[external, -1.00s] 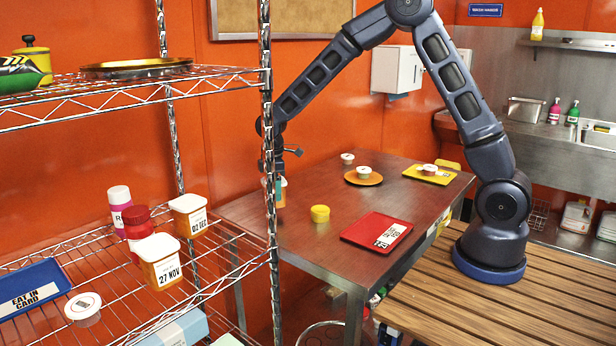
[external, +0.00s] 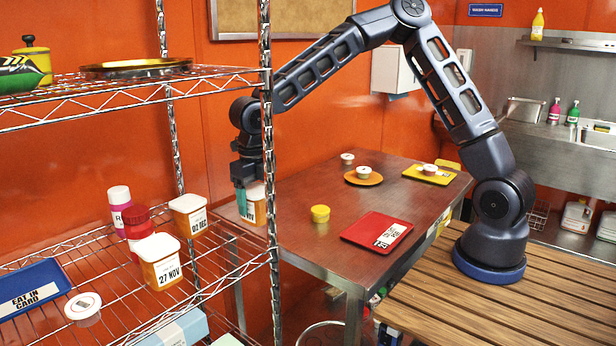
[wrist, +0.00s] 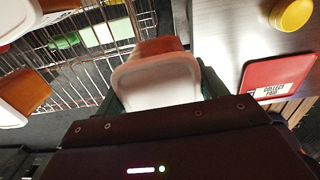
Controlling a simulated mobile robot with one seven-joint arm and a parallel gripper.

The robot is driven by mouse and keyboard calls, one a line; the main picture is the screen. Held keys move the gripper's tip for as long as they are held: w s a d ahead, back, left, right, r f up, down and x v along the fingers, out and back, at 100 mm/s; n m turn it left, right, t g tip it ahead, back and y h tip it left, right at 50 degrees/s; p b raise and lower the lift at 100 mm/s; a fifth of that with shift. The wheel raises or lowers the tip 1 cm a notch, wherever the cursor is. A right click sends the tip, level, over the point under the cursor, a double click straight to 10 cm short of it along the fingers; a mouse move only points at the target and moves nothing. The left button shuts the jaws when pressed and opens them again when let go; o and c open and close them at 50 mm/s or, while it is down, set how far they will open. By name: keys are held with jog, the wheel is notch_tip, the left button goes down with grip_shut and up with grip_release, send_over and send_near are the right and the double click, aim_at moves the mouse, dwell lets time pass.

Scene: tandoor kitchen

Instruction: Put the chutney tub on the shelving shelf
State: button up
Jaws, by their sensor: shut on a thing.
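The chutney tub (external: 256,205), orange with a white lid, is held in my gripper (external: 247,196) just behind the front post of the shelving, partly hidden by the post and the fingers. In the wrist view the tub (wrist: 156,80) sits between my fingers, its white lid toward the camera. The wire shelving (external: 100,258) stands at the left; its middle shelf carries other tubs. My gripper is at the right end of this shelf, between it and the steel table.
A tub marked 27 NOV (external: 160,263) and one marked 02 DEC (external: 188,216) stand on the shelf near its right side, beside red and pink bottles. A blue tray (external: 33,290) and a small white-lidded cup (external: 83,308) are farther left. The upper shelf (external: 120,90) is overhead.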

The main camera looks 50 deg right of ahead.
jog(key=a+n, duration=0.5)
jog(key=s+a+n, duration=0.1)
jog(key=a+n, duration=0.1)
jog(key=a, duration=0.1)
jog(key=shift+f+n, duration=0.25)
jog(key=shift+n, duration=0.15)
jog(key=a+r+n, duration=0.3)
jog(key=a+n, duration=0.3)
jog(key=n, duration=0.4)
jog(key=shift+w+a+f, duration=0.1)
jog(key=shift+f, duration=1.05)
jog(key=shift+w+a+f, duration=0.1)
jog(key=shift+f, duration=1.05)
jog(key=shift+f, duration=0.1)
jog(key=o, duration=1.2)
